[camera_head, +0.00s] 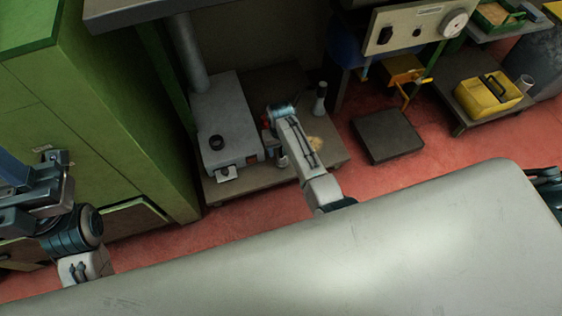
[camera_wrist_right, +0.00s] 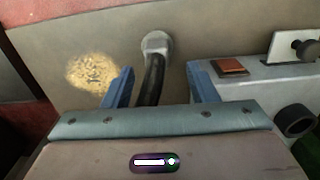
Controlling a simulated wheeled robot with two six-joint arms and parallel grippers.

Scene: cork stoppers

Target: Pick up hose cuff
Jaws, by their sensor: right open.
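The hose cuff appears to be the light grey fitting (camera_wrist_right: 157,43) on the end of a black hose (camera_wrist_right: 152,80) in the right wrist view. It rests against the grey-brown low platform. My right gripper (camera_wrist_right: 160,70) is open, its two blue fingers on either side of the hose, and the cuff shows just beyond the fingertips. The hose runs back out of sight under the gripper body. In the head view my right gripper (camera_head: 270,120) is over the platform beside the grey machine, and my arm partly hides this area. My left gripper (camera_head: 35,200) is at the left edge; its jaw opening is unclear.
A grey machine (camera_head: 225,125) stands close beside the right gripper, with a red button (camera_wrist_right: 231,66) in the wrist view. A sawdust patch (camera_head: 316,142) lies on the platform (camera_head: 232,189). A dark bottle-like object (camera_head: 319,98) stands behind. A green cabinet (camera_head: 110,120) is at left.

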